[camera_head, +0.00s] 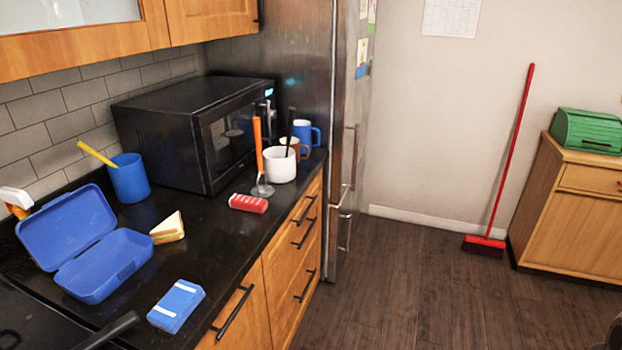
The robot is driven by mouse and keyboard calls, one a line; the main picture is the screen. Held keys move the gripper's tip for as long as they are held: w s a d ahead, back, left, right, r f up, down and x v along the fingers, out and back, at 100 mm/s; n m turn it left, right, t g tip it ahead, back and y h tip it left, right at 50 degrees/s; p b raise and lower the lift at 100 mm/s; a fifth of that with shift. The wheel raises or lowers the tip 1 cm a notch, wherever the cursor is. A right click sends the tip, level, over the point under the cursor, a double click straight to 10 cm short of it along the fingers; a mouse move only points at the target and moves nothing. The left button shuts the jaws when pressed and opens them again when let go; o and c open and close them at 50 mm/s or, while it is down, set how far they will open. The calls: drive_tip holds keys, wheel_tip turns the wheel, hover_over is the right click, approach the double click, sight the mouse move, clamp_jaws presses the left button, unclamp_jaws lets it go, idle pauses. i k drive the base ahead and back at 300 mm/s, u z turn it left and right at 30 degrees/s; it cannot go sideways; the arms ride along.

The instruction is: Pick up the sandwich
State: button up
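The sandwich (168,228) is a triangular half with pale bread and a yellowish filling edge. It lies on the black counter (215,245), just right of an open blue lunchbox (105,268), close to it. The lunchbox lid (66,228) is tilted up and the tray looks empty. My gripper is not clearly seen in this view; only a small dark shape shows at the bottom right corner, and I cannot tell what it is.
A black microwave (195,130) and a blue cup (129,178) stand behind the sandwich. A blue-and-white box (176,306) lies in front, near the counter edge. A red object (248,203), an orange-handled utensil (259,155) and mugs (280,165) are to the right.

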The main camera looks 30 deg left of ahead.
sight(172, 228)
drive_tip(key=i, duration=1.8)
drive_tip(key=u, duration=3.5)
drive_tip(key=i, duration=1)
drive_tip(key=z, duration=0.1)
